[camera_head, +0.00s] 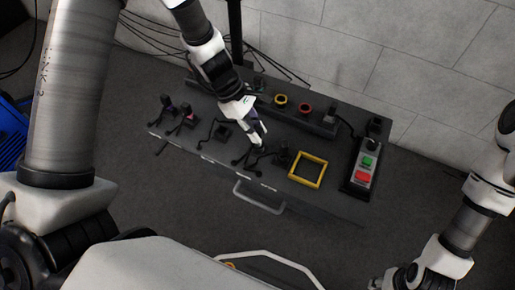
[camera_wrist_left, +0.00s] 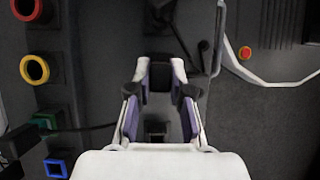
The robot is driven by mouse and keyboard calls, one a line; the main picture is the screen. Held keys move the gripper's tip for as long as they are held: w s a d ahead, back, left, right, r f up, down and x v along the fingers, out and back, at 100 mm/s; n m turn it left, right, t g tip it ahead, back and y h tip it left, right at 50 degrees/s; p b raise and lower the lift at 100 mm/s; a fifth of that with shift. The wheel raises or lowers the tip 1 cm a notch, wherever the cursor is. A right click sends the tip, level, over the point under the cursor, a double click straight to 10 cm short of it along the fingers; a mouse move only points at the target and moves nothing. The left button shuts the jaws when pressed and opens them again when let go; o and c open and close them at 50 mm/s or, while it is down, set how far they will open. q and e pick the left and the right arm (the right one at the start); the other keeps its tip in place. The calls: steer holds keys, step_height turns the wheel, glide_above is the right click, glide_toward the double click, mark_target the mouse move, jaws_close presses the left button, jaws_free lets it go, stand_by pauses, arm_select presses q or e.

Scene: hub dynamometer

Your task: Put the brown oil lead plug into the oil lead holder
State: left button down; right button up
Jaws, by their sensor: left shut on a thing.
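My left gripper (camera_head: 260,136) reaches down over the middle of the dark bench panel (camera_head: 335,208). In the left wrist view its purple-lined fingers (camera_wrist_left: 160,88) are shut on a small dark block (camera_wrist_left: 160,76), seemingly a lead plug. Its colour is too dark to confirm as brown. In the head view the fingers hide most of it. I cannot tell which fitting is the oil lead holder; a yellow ring (camera_head: 281,100) and a red ring (camera_head: 305,108) stand on the raised rear strip. My right gripper (camera_head: 385,281) is partly visible at the bottom edge, its jaws unclear.
Several plugs with black leads stand on the panel, one at the left (camera_head: 188,119). A yellow square frame (camera_head: 308,170) and a control box (camera_head: 363,165) with green and red buttons are at right. A grey handle (camera_head: 258,197) is in front. Green (camera_wrist_left: 45,122) and blue (camera_wrist_left: 57,168) sockets show too.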

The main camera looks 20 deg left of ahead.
arm_select(q)
steer(key=shift+f+b, duration=0.55)
steer(key=shift+f, duration=0.3)
steer(key=c, duration=1)
jaws_free()
steer(key=shift+r, duration=0.1)
steer(key=v, duration=1.2)
